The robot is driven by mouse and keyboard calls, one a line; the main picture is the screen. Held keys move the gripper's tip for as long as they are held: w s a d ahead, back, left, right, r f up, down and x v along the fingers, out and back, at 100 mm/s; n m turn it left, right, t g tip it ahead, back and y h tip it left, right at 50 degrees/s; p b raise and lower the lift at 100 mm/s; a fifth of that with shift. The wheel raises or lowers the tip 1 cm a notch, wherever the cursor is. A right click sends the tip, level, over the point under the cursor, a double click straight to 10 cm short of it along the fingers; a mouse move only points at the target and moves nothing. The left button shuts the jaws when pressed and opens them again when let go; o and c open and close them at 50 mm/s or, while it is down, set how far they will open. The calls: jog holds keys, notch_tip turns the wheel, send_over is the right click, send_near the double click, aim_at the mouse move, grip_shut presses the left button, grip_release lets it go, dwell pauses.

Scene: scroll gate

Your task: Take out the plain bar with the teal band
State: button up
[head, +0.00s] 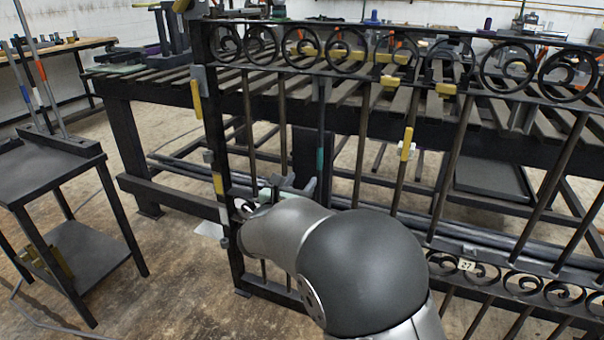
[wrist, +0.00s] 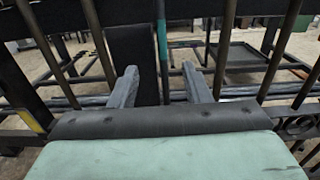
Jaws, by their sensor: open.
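The plain bar with the teal band (head: 320,157) stands upright in the black scroll gate (head: 213,135). It is slim and dark, with the teal band about midway down its visible length. In the wrist view the bar (wrist: 164,75) runs down between my two grey fingers, and its teal band shows near the top edge. My gripper (wrist: 161,85) is open, one finger on each side of the bar in the picture, with no visible contact. How far the bar lies beyond the fingertips is hard to tell. My arm hides the bar's lower end in the head view.
Other upright bars (head: 283,125) stand on both sides, some with yellow pieces (head: 407,144). A dark upright plate (wrist: 131,60) is close by the bar. A slatted workbench (head: 150,85) stands behind the gate. A small black table (head: 45,170) with leaning rods is at left.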

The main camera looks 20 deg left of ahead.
aim_at(319, 153)
jog(key=shift+w+d+p, duration=0.2)
jog(key=shift+w+p, duration=0.3)
jog(key=shift+w, duration=2.95)
jog(key=shift+w+d+p, duration=0.15)
jog(key=shift+w+p, duration=0.35)
jog(key=shift+w, duration=2.95)
jog(key=shift+c, duration=0.3)
grip_shut()
jog(key=shift+r, duration=0.2)
jog(key=shift+r+p, duration=0.55)
jog(key=shift+r, duration=0.25)
jog(key=shift+s+b, duration=0.75)
jog(key=shift+s, duration=1.1)
jog(key=shift+s+a, duration=0.1)
jog(key=shift+s, duration=0.85)
jog(key=s+b, duration=0.2)
jog(key=s, duration=0.8)
jog(key=shift+a, duration=0.15)
